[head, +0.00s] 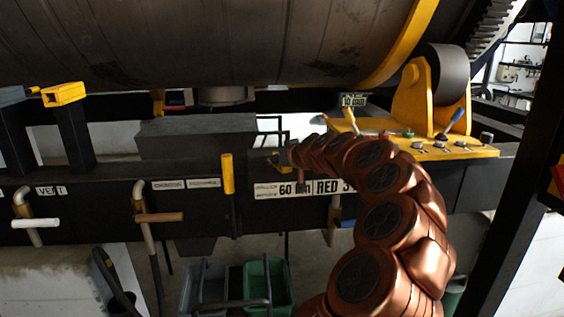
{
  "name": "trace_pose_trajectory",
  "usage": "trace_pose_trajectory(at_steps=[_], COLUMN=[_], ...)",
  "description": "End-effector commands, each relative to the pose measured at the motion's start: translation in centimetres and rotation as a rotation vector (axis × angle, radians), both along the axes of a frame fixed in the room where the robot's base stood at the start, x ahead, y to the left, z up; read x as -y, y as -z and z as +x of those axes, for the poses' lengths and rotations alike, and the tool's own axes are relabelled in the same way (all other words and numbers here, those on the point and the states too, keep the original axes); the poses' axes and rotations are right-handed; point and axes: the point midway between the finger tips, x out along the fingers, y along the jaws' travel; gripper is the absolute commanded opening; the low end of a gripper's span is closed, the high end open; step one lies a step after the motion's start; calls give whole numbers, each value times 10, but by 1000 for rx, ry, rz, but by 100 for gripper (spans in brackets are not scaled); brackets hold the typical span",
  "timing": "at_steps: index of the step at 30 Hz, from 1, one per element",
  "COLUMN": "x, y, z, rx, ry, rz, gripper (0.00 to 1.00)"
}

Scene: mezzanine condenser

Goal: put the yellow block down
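My copper-coloured arm reaches from the lower right to the black machine frame, and its far end, my gripper (281,157), is small and dark against the frame. A small yellow patch (276,167) shows at the gripper, just above the white "60" label. It may be the yellow block, but I cannot tell whether it is held or resting on the frame's ledge. The fingers are too small and dark to read as open or shut.
A large drum (200,45) hangs above the black frame (105,182). A yellow roller bracket (420,98) stands at right near keys and small items. A dark grey box (196,137) lies left of my gripper. Yellow-capped post (65,94) at left; green bin (268,284) below.

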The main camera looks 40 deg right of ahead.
Motion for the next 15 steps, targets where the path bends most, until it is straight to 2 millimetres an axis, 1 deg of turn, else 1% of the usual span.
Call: trace_pose_trajectory(at_steps=[4, 15], x=[0, 0], y=[0, 0], z=[0, 0], rx=[0, 0], ry=[0, 0], rz=[0, 0], gripper=[65, 26])
